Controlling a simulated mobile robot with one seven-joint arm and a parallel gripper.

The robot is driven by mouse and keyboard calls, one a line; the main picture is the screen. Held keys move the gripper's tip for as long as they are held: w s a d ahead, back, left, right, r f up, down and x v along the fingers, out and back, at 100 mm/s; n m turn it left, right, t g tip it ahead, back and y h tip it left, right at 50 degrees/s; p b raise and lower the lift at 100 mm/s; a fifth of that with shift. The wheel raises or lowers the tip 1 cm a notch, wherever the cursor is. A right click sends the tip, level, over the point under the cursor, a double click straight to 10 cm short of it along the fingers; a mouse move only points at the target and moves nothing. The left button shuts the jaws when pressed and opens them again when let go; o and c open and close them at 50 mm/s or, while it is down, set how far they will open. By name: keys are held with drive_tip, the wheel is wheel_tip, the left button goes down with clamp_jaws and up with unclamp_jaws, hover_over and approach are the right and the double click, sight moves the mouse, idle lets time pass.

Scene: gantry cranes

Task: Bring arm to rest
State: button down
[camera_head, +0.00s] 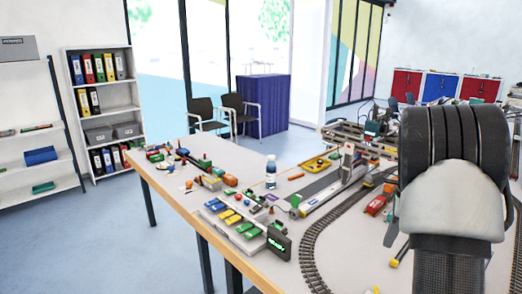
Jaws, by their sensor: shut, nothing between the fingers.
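My arm (452,195) fills the right side of the head view, a pale rounded link with black ribbed parts above and below it. It stands upright in front of the table (180,200) and hides part of the right end of the tabletop. My gripper is not seen in this view, so its fingers are hidden or out of frame.
The table carries a model rail track (318,240), a gantry crane (355,140), a bottle (271,172), a dark display box (279,242) and several small coloured pieces. Open floor (80,240) lies left of it. Chairs (238,110) and a binder shelf (103,105) stand behind.

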drive_tip(key=s+a+r+n+t+p, duration=0.1)
drive_tip(key=s+a+r+n, duration=0.4)
drive_tip(key=a+r, duration=0.25)
drive_tip(key=s+a+r+n+t+p, duration=0.1)
drive_tip(key=s+a+r+n, duration=0.4)
drive_tip(key=a+r, duration=0.25)
drive_tip(key=s+a+r+n+t+p, duration=0.1)
drive_tip(key=s+a+r+n, duration=0.1)
drive_tip(key=s+a+n, duration=0.2)
drive_tip(key=s+a+r+n+t+p, duration=0.1)
drive_tip(key=s+a+n, duration=0.3)
drive_tip(key=s+n, duration=0.5)
drive_tip(key=s+p, duration=0.1)
drive_tip(key=s, duration=0.2)
drive_tip(key=shift+s+a+r+n+h, duration=0.2)
drive_tip(key=shift+a+r+n+h, duration=0.1)
drive_tip(key=shift+a+r, duration=0.1)
